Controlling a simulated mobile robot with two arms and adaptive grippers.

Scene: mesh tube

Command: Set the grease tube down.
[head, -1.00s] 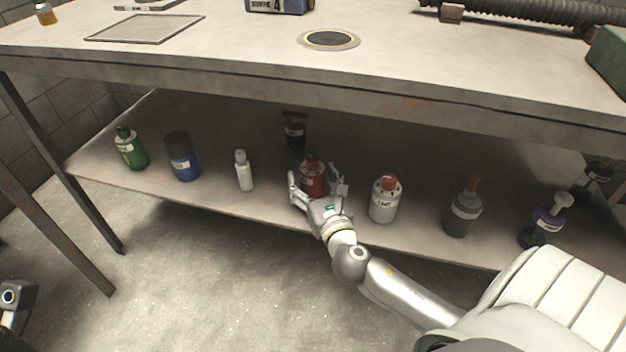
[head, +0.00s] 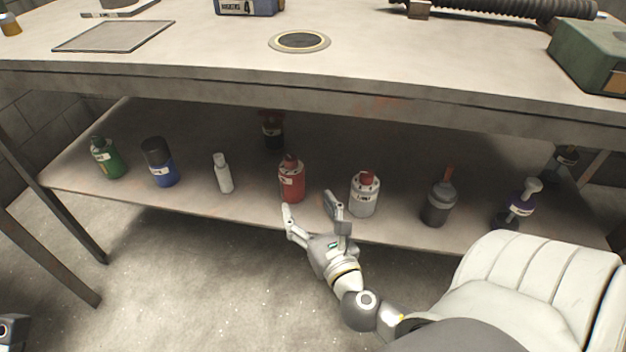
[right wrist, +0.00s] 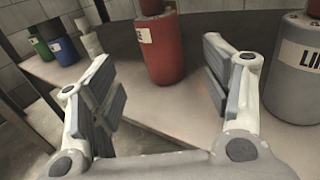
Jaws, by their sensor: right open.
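The red grease tube (head: 291,182), a bottle with a pale label, stands upright on the lower shelf. My right gripper (head: 309,207) is open and empty, in front of the tube at the shelf's front edge. In the right wrist view its fingers (right wrist: 160,78) are spread wide, with the tube standing beyond and between them, apart from both.
On the lower shelf (head: 250,205), a small white bottle (head: 223,175) stands left of the tube and a white can (head: 365,196) right. A dark red-topped container (head: 272,132) stands behind. The worktable top (head: 215,65) overhangs the shelf.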

